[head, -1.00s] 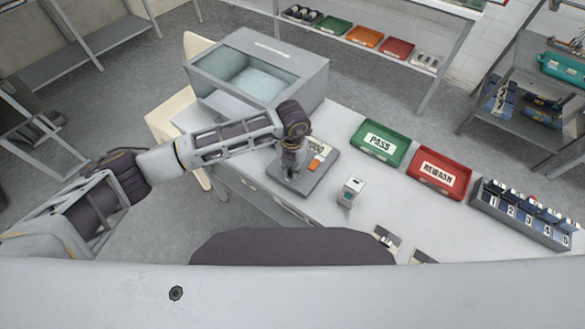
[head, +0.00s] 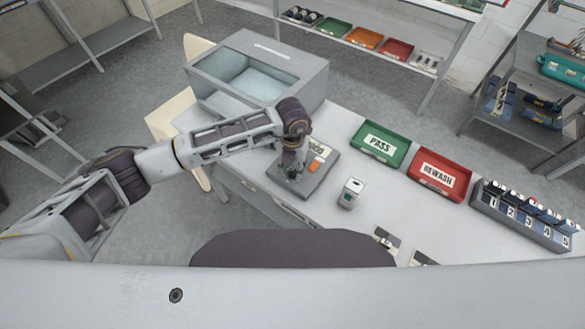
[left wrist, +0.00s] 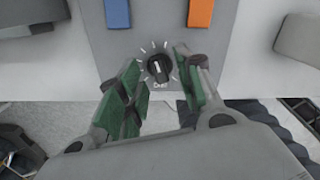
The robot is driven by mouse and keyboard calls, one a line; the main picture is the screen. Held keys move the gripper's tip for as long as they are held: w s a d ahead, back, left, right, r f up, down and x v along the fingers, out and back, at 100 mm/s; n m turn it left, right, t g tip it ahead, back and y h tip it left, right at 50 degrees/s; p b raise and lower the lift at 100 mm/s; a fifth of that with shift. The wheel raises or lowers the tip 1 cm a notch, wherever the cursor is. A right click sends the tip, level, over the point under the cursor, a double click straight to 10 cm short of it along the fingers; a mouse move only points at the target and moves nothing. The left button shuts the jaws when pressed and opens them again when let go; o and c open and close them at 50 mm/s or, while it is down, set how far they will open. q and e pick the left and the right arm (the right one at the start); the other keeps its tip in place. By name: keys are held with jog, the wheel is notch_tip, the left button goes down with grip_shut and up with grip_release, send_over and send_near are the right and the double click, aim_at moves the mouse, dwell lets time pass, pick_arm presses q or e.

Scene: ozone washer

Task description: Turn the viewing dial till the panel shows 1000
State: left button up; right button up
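The viewing dial (left wrist: 158,69) is a black knob with a white pointer line and tick marks around it, on a grey panel (left wrist: 140,45) in the left wrist view. The pointer stands nearly upright. My left gripper (left wrist: 160,85) is open, its green-padded fingers on either side of the dial and seemingly apart from it. In the head view my left gripper (head: 291,172) is over the grey panel box (head: 318,178) and hides the dial. The number display (head: 318,147) is partly covered by my wrist and its reading cannot be made out. My right gripper is not in view.
Green PASS (head: 380,145) and red REWASH (head: 440,175) trays lie farther right. A glass-fronted washer (head: 258,68) stands behind.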

aim_at(293, 171)
pick_arm(q)
notch_tip(293, 171, up, 11)
dwell(0.6)
jog(key=shift+f, duration=0.15)
